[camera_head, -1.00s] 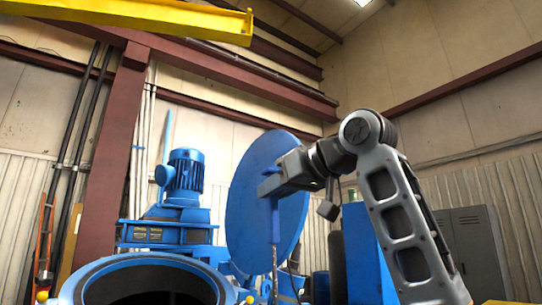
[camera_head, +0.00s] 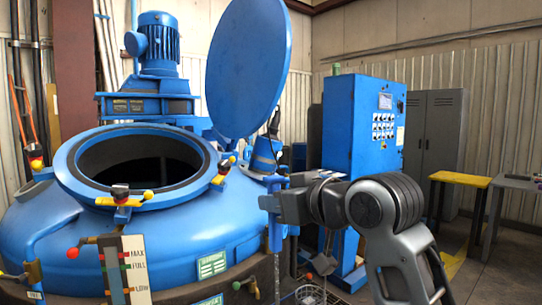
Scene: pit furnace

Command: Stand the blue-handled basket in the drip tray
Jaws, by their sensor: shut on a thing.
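My gripper (camera_head: 272,200) is in the lower middle of the head view, reaching in from the right. It is shut on the upper part of an upright blue handle (camera_head: 276,238). A thin rod (camera_head: 277,278) runs down from the handle and leaves the bottom of the picture. The basket's body on that rod is below the frame or hidden. Some wire mesh (camera_head: 312,294) shows at the bottom edge to the right of the rod; I cannot tell what it belongs to. I cannot make out the drip tray.
The big blue furnace (camera_head: 150,240) fills the left, its round mouth open and its lid (camera_head: 248,65) raised. Clamps with yellow and red knobs (camera_head: 122,198) stand around the rim. A blue control cabinet (camera_head: 362,130) stands behind my arm. A yellow-topped table (camera_head: 459,180) and open floor are at right.

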